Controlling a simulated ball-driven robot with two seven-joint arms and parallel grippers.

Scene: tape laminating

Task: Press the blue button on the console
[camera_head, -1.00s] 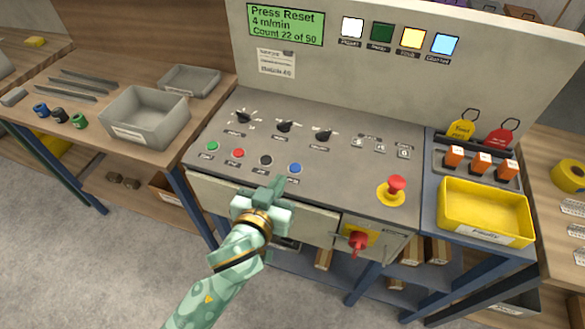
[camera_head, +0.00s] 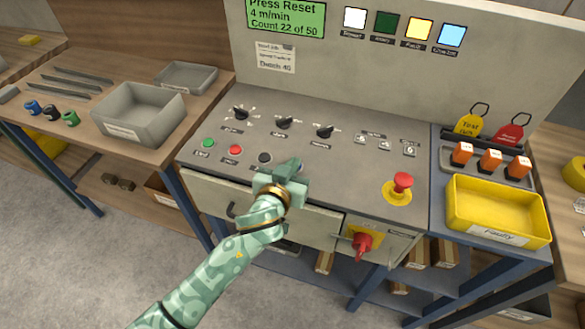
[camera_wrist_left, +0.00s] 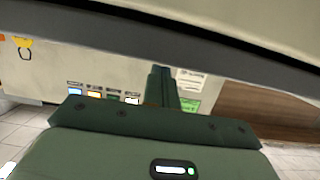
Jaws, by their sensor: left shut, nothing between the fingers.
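The console (camera_head: 215,178) has a row of buttons near its front edge: green (camera_head: 208,143), red (camera_head: 235,150) and black (camera_head: 265,158). The blue button, seen earlier at the right end of this row, is now hidden behind my left gripper (camera_head: 296,166). That gripper is shut and empty, its fingertips at the blue button's place. I cannot tell whether they touch it. In the left wrist view the shut fingers (camera_wrist_left: 162,84) show, but no button does. My right gripper is not in view.
Dark knobs (camera_head: 284,122) stand behind the buttons. A red emergency stop (camera_head: 402,181) is to the right, and a red switch (camera_head: 362,243) is on the front. The screen (camera_head: 286,19) reads "Press Reset". A yellow bin (camera_head: 455,213) stands right of the console.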

